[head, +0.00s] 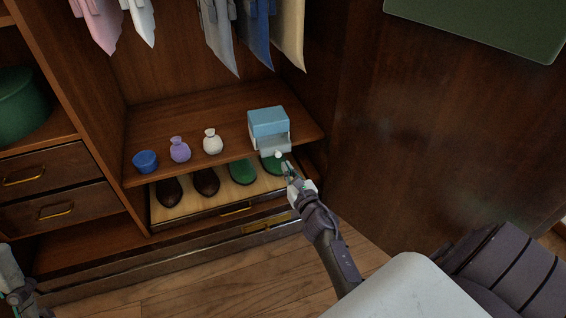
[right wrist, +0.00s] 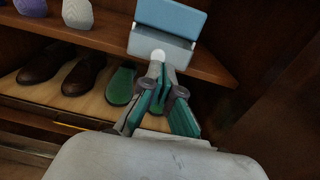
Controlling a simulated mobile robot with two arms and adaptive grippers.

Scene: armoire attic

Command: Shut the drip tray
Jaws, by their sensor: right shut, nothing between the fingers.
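A light blue box-shaped unit (head: 268,122) stands at the right end of the wooden shelf; its upper part shows in the right wrist view (right wrist: 170,18). The pale grey drip tray (head: 274,143) sticks out from its lower front, towards me. It also shows in the right wrist view (right wrist: 180,50). A round white knob (head: 278,154) is at the tray's front. My right gripper (head: 288,167) is shut and empty, its tips just in front of the knob; I cannot tell whether they touch. My left gripper (head: 22,296) is at the lower left edge, far from the tray.
A blue bowl (head: 145,161), a purple vase (head: 180,149) and a white vase (head: 212,141) stand left on the shelf. Below, a pull-out board (head: 222,200) holds brown and green shoes. Clothes (head: 218,35) hang above. The armoire's side panel (head: 330,120) is close on the right.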

